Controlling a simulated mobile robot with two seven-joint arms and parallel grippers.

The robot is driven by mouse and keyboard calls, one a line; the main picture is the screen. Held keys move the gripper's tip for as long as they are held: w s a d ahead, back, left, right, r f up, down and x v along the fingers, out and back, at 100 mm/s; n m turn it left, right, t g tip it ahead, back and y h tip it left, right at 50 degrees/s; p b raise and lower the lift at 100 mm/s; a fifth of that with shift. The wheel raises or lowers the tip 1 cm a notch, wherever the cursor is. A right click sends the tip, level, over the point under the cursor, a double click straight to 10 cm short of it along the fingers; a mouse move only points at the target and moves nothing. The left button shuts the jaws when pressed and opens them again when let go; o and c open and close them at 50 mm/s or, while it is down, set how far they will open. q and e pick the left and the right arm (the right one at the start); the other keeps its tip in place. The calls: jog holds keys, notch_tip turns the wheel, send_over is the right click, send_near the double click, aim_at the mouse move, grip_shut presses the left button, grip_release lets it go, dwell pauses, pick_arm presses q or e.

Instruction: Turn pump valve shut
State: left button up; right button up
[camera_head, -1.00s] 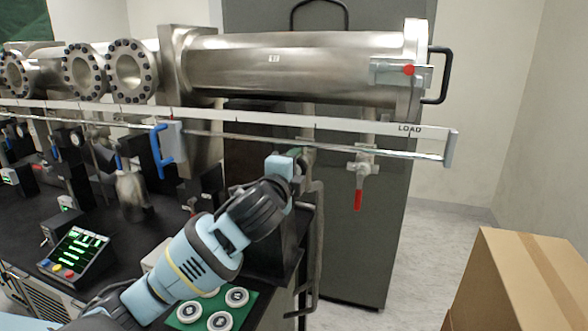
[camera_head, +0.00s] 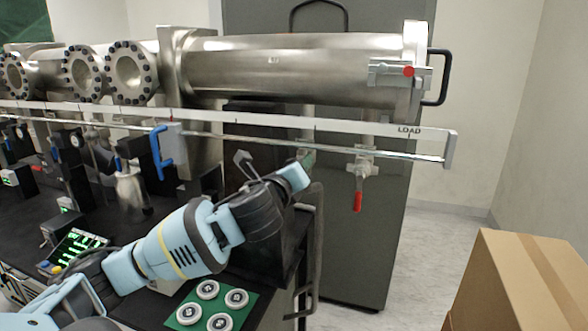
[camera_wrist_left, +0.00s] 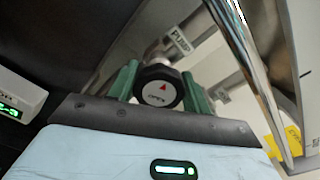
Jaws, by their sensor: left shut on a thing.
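My left gripper (camera_wrist_left: 160,88) is shut on the knob, with one green finger on each side. In the head view my left gripper (camera_head: 308,160) is under the long steel tube, and the knob is hidden there. My right gripper is in neither view.
A white rail (camera_head: 350,127) marked "LOAD" and a metal rod run close above my gripper. A valve with a red lever (camera_head: 358,200) hangs to the right. White discs (camera_head: 236,298) lie on a green mat below. A cardboard box (camera_head: 530,290) stands at the lower right.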

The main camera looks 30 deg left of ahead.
pick_arm(q)
jog(key=shift+m, duration=2.3)
jog(key=o, duration=1)
jog(key=shift+c, duration=0.2)
jog(key=v, duration=0.7)
jog(key=shift+s, duration=0.4)
jog(key=shift+d+f, duration=0.1)
jog(key=shift+d, duration=0.05)
